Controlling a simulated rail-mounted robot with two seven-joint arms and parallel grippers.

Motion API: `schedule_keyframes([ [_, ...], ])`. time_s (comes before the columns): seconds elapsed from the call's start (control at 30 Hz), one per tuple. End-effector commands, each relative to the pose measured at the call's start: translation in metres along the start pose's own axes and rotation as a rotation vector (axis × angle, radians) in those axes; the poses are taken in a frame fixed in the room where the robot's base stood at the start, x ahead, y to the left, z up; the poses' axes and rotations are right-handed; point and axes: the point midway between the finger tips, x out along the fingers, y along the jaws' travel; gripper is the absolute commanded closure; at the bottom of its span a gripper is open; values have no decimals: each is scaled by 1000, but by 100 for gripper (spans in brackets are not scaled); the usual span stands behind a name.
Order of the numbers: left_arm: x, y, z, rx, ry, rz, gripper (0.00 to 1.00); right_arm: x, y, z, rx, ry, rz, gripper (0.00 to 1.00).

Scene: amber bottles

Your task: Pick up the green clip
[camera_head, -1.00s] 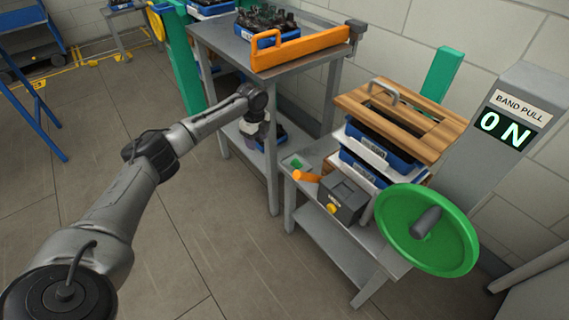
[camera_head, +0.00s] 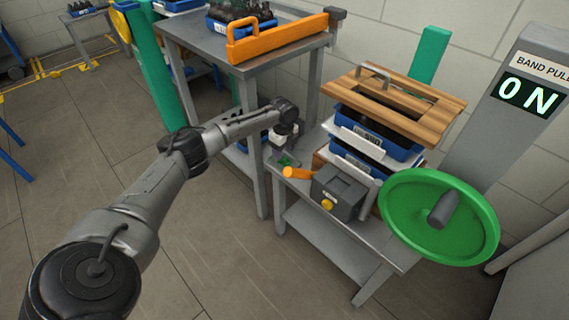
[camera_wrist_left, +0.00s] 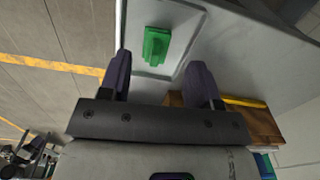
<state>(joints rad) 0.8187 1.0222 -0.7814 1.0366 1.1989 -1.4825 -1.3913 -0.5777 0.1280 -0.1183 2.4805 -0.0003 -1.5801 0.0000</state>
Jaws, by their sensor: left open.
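The green clip (camera_wrist_left: 156,45) lies on a pale shallow tray (camera_wrist_left: 183,22) in the left wrist view. It also shows small in the head view (camera_head: 287,161), on the low bench beside the orange handle. My left gripper (camera_wrist_left: 163,72) is open and empty. Its two dark fingers point toward the tray, with the clip a little beyond the fingertips and between their lines, closer to the left finger. The fingers appear apart from the clip. In the head view the left gripper hangs over the bench's left end. My right gripper is not in view.
An orange handle (camera_head: 298,173) and a grey box with a yellow knob (camera_head: 339,193) stand close right of the clip. Blue crates (camera_head: 374,143) under a wooden frame (camera_head: 393,104) and a large green wheel (camera_head: 408,232) are farther right. A taller table (camera_head: 193,38) stands behind.

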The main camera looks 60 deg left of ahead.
Motion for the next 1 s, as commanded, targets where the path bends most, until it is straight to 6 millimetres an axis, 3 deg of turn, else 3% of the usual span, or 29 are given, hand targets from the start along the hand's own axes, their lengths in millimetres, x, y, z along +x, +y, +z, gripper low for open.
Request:
schedule_keyframes([
  [0.03, 12, 1, 0, 0, -1, 1, 43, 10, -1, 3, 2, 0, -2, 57],
  [0.23, 35, 2, 0, -1, 0, 0, 43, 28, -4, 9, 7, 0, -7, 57],
  [0.53, 36, 2, 0, 0, 0, 0, 44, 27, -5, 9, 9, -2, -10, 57],
  [1.0, 36, 2, 0, -1, 0, 0, 88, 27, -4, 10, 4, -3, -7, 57],
])
